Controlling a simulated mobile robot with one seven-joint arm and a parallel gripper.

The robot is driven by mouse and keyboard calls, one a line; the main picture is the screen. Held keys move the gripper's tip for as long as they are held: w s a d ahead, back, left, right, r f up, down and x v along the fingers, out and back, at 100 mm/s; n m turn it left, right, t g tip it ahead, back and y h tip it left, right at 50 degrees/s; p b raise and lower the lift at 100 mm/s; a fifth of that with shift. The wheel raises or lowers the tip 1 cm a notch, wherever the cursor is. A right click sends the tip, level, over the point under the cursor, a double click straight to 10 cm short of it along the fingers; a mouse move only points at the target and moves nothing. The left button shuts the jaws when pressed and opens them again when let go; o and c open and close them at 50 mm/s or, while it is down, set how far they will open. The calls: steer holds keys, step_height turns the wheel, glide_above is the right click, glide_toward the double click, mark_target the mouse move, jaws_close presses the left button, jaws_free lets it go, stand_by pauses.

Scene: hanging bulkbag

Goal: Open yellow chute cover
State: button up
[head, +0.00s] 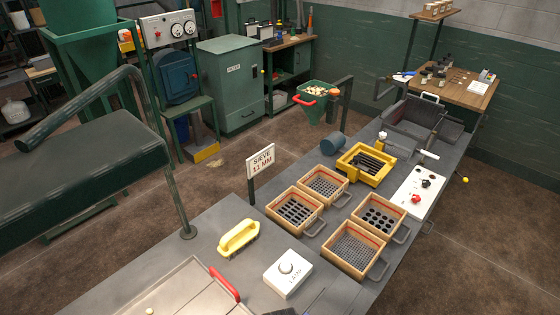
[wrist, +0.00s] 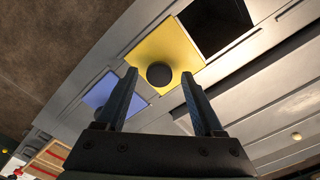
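The yellow chute cover (wrist: 185,50) is a flat square plate in the wrist view, with a round black knob (wrist: 159,74) near its lower edge. A dark square opening (wrist: 214,20) adjoins the plate's upper right side. My gripper (wrist: 159,76) is open, with one finger on each side of the knob in the picture. A gap shows between each finger and the knob. I cannot tell how far the fingertips are from the plate. I cannot make out the cover or my gripper in the head view.
A blue square plate (wrist: 101,91) lies left of the yellow one.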

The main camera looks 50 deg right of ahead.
steer(key=shift+r, duration=0.1)
step_height(320, 180, up, 13)
steer(key=shift+b, duration=0.35)
stand_by(0.3)
stand_by(0.5)
